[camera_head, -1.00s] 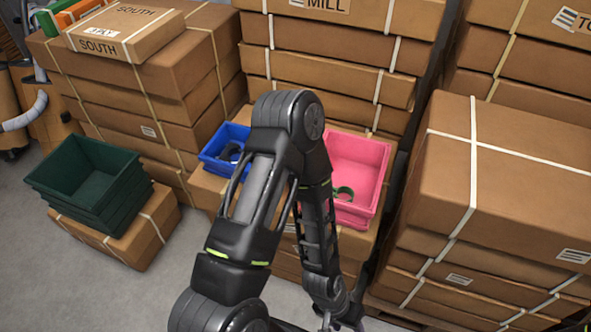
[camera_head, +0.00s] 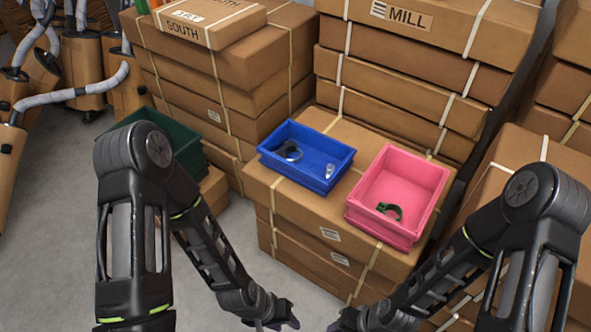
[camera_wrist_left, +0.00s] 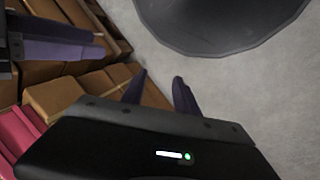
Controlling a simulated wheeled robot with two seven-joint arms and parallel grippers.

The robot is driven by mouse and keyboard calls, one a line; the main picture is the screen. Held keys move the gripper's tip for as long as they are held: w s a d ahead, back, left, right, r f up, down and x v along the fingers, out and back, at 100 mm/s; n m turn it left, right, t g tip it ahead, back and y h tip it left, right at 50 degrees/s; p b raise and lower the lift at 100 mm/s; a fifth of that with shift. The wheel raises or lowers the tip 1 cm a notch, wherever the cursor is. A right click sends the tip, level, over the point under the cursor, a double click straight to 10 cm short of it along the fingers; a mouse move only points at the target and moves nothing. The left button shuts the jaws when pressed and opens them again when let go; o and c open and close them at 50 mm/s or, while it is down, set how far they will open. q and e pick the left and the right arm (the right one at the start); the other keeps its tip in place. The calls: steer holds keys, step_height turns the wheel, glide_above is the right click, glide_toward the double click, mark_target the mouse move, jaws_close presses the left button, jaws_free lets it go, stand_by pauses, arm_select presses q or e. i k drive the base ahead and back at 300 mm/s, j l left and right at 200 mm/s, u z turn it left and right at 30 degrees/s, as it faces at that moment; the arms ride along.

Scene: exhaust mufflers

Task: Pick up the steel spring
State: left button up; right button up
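A small silvery piece, which looks like the steel spring (camera_head: 329,170), stands in the right part of the blue bin (camera_head: 318,184) in the head view. A dark ring-shaped clamp (camera_head: 289,151) lies at the bin's left end. My left gripper (camera_head: 288,318) is low at the bottom edge, in front of the boxes and well apart from the bin. The left wrist view shows its two purple fingers (camera_wrist_left: 161,77) apart with nothing between them. My right gripper (camera_head: 338,325) is at the bottom edge, right of the left one; its opening is unclear.
The blue bin and a pink bin (camera_head: 417,177) holding a green clamp (camera_head: 391,210) stand side by side on stacked cartons (camera_head: 345,257). Tall carton stacks rise behind and to the right. Dark green bins (camera_head: 180,140) stand at the left. Grey floor (camera_head: 225,265) is clear before the cartons.

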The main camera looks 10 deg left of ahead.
mark_target(331, 171)
steer(key=z, duration=0.4)
steer(key=j+z, duration=0.15)
steer(key=z, duration=0.6)
steer(key=j+z, duration=0.15)
steer(key=z, duration=0.25)
steer(key=k+j+z, duration=0.1)
steer(key=j+z, duration=0.25)
steer(key=k+j+z, duration=0.2)
steer(key=j+z, duration=0.2)
steer(key=k+j+z, duration=0.2)
steer(key=j+z, duration=0.15)
steer(key=k+j, duration=0.3)
steer(key=k+j+z, duration=0.1)
steer(key=k+j, duration=0.2)
steer(key=j, duration=0.2)
